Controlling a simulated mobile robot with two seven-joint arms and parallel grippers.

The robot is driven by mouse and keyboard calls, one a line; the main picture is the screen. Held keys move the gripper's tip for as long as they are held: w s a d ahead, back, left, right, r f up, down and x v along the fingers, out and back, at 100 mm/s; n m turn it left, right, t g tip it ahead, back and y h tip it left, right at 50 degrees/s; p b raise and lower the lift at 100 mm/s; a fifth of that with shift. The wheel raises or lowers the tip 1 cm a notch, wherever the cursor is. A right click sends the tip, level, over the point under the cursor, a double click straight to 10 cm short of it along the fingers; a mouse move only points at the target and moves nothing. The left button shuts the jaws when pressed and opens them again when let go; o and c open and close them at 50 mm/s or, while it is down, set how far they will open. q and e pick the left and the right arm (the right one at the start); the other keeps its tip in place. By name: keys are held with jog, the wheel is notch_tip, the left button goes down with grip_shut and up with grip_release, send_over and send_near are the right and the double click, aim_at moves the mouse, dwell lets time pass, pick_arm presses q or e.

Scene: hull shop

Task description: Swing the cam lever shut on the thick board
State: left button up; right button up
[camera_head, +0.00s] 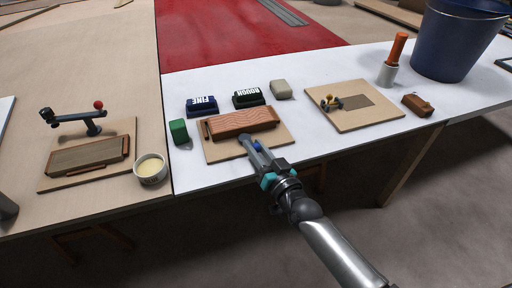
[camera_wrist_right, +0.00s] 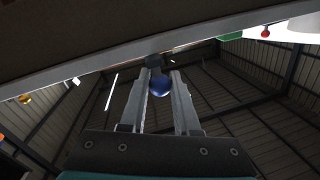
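A thick reddish board (camera_head: 242,122) lies on the middle base plate (camera_head: 280,138) on the white table. Its cam lever ends in a blue knob (camera_head: 258,148) at the board's near edge. My right gripper (camera_head: 250,143) is at this knob, with a finger on either side. In the right wrist view the blue knob (camera_wrist_right: 161,86) fills the gap between the fingertips, and the fingers look closed against it. The rest of the lever is mostly hidden by the gripper. My left gripper is not seen.
A green block (camera_head: 179,131), blue FINE block (camera_head: 202,106) and dark ROUGH block (camera_head: 248,97) surround the middle plate. A yellow-knobbed lever (camera_head: 329,99) and a blue bucket (camera_head: 456,42) are at right.

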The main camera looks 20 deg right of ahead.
grip_shut()
dwell(0.9)
